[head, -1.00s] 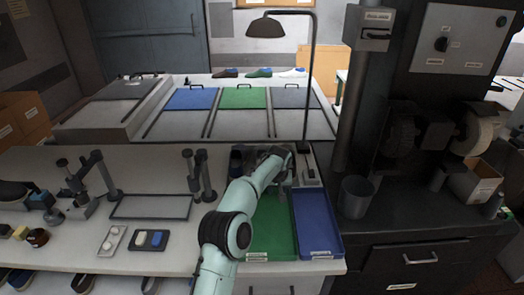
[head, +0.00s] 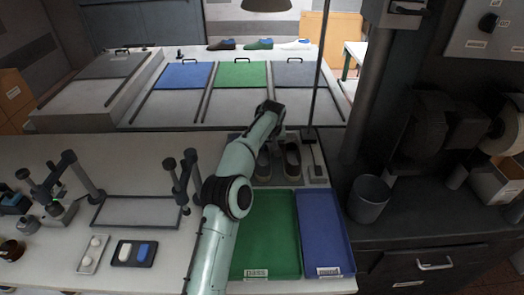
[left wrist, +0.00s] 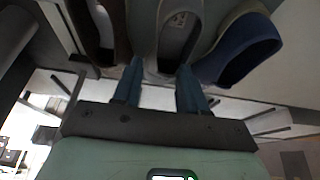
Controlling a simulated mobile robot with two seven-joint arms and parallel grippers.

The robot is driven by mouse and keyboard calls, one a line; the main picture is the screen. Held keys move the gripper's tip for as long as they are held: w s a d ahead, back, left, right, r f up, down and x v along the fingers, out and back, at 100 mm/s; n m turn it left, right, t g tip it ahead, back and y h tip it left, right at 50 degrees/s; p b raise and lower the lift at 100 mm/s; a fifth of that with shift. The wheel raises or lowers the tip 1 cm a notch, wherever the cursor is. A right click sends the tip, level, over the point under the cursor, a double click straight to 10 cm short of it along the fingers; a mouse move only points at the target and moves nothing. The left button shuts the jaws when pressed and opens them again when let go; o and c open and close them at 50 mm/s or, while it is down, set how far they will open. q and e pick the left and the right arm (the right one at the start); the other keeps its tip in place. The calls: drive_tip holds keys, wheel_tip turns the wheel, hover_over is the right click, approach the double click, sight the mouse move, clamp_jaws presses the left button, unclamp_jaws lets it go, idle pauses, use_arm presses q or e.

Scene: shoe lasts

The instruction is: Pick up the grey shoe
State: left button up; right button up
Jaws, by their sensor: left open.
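In the head view, a greyish shoe (head: 263,165) stands on the bench behind the green tray, partly covered by my left arm. A dark brown shoe (head: 292,160) stands to its right. My left gripper (head: 268,107) is above and behind them; its fingers are hard to make out there. In the left wrist view, my open left gripper (left wrist: 160,78) points at the grey shoe (left wrist: 172,35), whose end appears between the two blue fingers. I cannot tell whether they touch it. A brown shoe (left wrist: 108,35) and a blue shoe (left wrist: 240,48) flank it closely.
A green tray (head: 265,235) and a blue tray (head: 325,230) lie in front of the shoes. Metal stands and an empty frame (head: 140,211) are at left. More shoes (head: 258,44) stand farther back.

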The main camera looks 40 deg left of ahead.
use_arm(q)
drive_tip(key=x, duration=0.5)
drive_tip(key=shift+w+a+f, duration=0.1)
drive_tip(key=shift+w+f, duration=0.1)
drive_tip(key=shift+f, duration=0.1)
drive_tip(key=p+x, duration=0.1)
drive_tip(key=x, duration=0.4)
drive_tip(key=shift+r, duration=0.1)
drive_tip(key=shift+s, duration=0.1)
drive_tip(key=shift+c, duration=1.2)
clamp_jaws()
use_arm(e)
drive_tip(key=shift+w+r, duration=0.8)
drive_tip(key=shift+w, duration=0.15)
use_arm(q)
drive_tip(key=shift+r, duration=0.1)
